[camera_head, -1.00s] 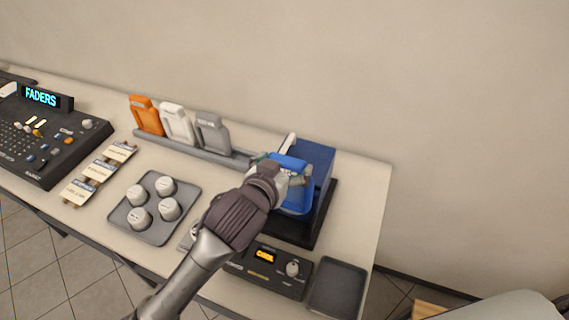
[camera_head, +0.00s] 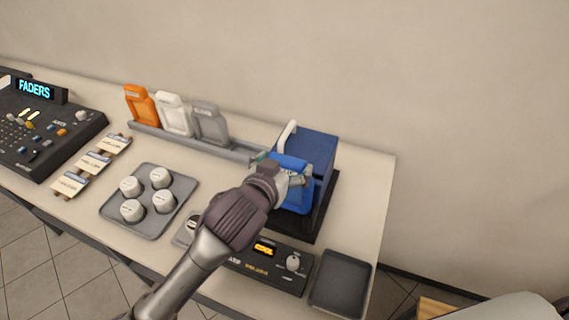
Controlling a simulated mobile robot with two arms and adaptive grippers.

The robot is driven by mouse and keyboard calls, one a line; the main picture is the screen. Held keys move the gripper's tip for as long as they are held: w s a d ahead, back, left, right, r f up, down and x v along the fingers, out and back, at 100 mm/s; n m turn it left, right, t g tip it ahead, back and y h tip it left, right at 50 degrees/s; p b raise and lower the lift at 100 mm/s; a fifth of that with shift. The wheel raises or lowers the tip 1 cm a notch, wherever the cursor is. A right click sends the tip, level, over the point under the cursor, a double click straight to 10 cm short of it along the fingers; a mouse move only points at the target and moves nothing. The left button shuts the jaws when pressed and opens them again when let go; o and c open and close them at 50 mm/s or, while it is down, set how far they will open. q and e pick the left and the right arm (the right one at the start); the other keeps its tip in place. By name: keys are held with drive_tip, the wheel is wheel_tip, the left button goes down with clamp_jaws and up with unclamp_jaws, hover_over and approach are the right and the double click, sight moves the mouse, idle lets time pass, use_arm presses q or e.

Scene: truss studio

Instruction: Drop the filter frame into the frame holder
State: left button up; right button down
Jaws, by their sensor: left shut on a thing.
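My left gripper (camera_head: 291,178) is shut on a blue filter frame (camera_head: 291,161) at the front of a dark blue box-shaped lamp (camera_head: 318,150). The frame's blue top edge shows above the fingers, and blue also shows below them, close against the lamp's front. The frame holder on that front is hidden behind the gripper and frame, so I cannot tell whether the frame sits in its slot. My right gripper is not in view.
A grey rack (camera_head: 190,142) holds an orange frame (camera_head: 140,104), a white frame (camera_head: 173,113) and a grey frame (camera_head: 210,123). A knob tray (camera_head: 150,228), a control box (camera_head: 270,266), an empty dark tray (camera_head: 341,283) and a fader console (camera_head: 45,135) stand on the table.

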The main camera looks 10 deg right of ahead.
use_arm(q)
drive_tip(key=shift+f+b, duration=0.55)
drive_tip(key=shift+f, duration=0.1)
drive_tip(key=shift+f+b, duration=0.55)
drive_tip(key=shift+f, duration=1)
drive_tip(key=o, duration=1.4)
drive_tip(key=shift+o, duration=0.2)
